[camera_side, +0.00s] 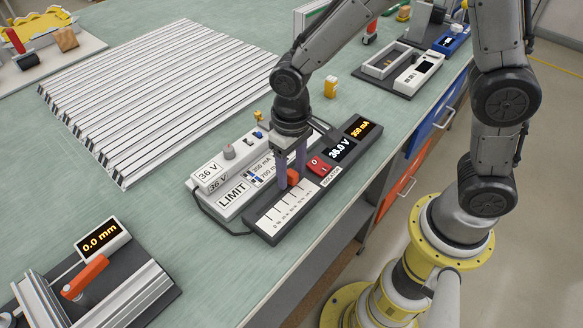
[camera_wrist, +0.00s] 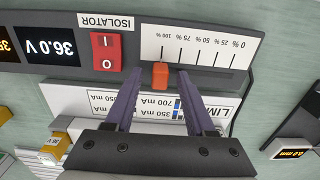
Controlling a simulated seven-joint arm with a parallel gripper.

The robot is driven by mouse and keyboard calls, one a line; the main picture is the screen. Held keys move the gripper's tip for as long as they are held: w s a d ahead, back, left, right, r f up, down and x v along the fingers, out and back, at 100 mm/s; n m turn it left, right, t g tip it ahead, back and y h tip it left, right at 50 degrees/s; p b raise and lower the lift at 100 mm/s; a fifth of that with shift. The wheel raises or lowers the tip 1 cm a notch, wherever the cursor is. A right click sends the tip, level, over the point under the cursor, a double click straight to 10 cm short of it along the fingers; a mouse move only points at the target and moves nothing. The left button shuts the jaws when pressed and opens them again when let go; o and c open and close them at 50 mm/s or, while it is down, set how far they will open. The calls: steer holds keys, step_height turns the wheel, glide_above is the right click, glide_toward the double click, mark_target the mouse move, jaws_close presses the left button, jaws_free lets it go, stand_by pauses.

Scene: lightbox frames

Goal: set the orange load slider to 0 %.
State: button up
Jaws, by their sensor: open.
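The orange load slider (camera_wrist: 160,75) stands at the 100 % end of the white scale plate (camera_wrist: 205,42) in the wrist view. The 0 % mark is at the plate's far right there. In the side view the slider (camera_side: 293,176) shows between the purple fingers. My gripper (camera_wrist: 158,72) is open, with one finger on each side of the slider along the scale. Gaps show between the slider and both fingers in the wrist view. In the side view my gripper (camera_side: 291,179) points down at the dark panel, and the near finger partly hides the slider.
The red isolator switch (camera_wrist: 106,52) sits beside the slider track, next to the 36.0 V display (camera_wrist: 48,47). A white LIMIT box (camera_side: 233,194) lies alongside the panel. White slats (camera_side: 160,90) and an orange-handled gauge (camera_side: 85,277) stand apart on the green bench.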

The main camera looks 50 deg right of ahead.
steer(key=shift+c, duration=0.2)
jaws_close()
steer(key=shift+a, duration=0.1)
stand_by(1.1)
